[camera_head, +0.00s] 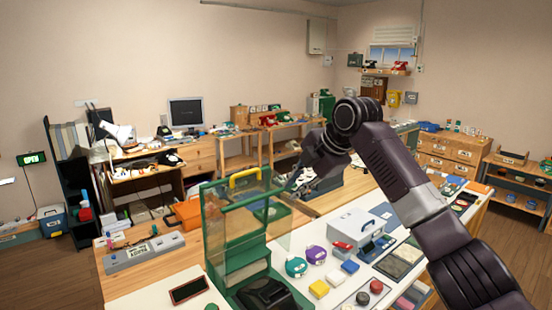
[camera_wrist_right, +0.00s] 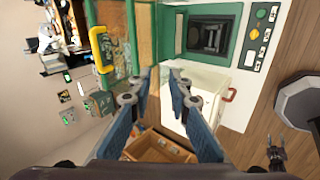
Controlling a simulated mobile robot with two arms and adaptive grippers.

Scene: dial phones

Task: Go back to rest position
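My right arm comes in from the lower right in the head view and bends at a raised elbow. Its right gripper (camera_head: 298,182) hangs over the table, beside a green frame with a clear panel and a yellow handle (camera_head: 245,178); whether they touch is unclear. In the right wrist view the right gripper (camera_wrist_right: 162,74) has two blue-padded fingers spread apart with nothing between them. The yellow handle also shows there (camera_wrist_right: 101,48), left of the fingers. My left gripper does not show in the head view. A small dark claw-like shape (camera_wrist_right: 277,153) in the wrist view is unclear.
The table holds a white cash box (camera_head: 355,226), a purple round item (camera_head: 316,254), a teal round item (camera_head: 296,267) and a grey device (camera_head: 145,252). Desks with phones and a monitor (camera_head: 186,113) line the back. Wooden floor (camera_head: 60,275) is open at the left.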

